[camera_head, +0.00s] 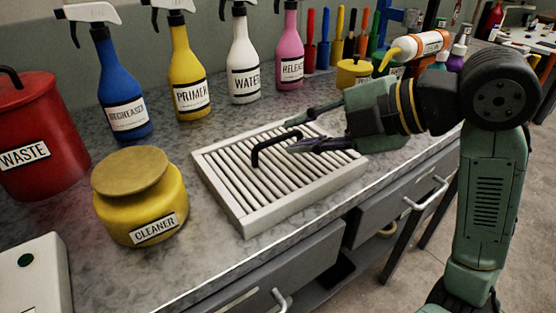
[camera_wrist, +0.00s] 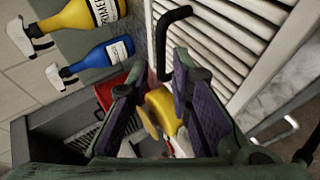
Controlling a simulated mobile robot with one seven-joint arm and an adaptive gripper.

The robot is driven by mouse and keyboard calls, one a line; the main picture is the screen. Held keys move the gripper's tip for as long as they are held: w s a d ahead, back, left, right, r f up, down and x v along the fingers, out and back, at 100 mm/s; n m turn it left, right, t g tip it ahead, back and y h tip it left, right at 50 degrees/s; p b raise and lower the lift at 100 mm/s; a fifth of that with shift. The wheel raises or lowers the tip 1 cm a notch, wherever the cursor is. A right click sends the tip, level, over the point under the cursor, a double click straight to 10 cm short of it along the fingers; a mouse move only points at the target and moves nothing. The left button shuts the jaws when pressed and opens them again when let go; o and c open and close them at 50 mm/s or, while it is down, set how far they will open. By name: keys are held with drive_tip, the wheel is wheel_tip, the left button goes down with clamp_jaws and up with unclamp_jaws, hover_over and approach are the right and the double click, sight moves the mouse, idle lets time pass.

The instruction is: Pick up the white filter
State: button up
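The white filter (camera_head: 232,196) is a slatted panel in a pale frame, lying flat on the grey bench top. A black bent handle (camera_head: 262,152) stands up from its slats. The filter also shows in the wrist view (camera_wrist: 240,38), with its handle (camera_wrist: 161,45) just beyond my fingertips. My gripper (camera_head: 276,130) is above the filter, reaching in from the right, with its two fingers spread apart and nothing between them. Its fingertips are close to the handle; I cannot tell whether they touch it. In the wrist view, my open gripper (camera_wrist: 154,78) shows both fingers.
A yellow cleaner jar (camera_head: 140,205) stands left of the filter. A red waste can (camera_head: 38,135) is farther left. Several spray bottles, including the blue degreaser (camera_head: 122,88) and white water bottle (camera_head: 243,65), line the back. Drawers (camera_head: 400,200) lie below the front edge.

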sight(281, 138)
drive_tip(key=x, duration=0.4)
drive_tip(key=shift+w+f+p, duration=0.1)
drive_tip(key=shift+f+p, duration=0.1)
drive_tip(key=shift+p, duration=0.1)
drive_tip(key=shift+c, duration=0.2)
clamp_jaws()
idle(0.4)
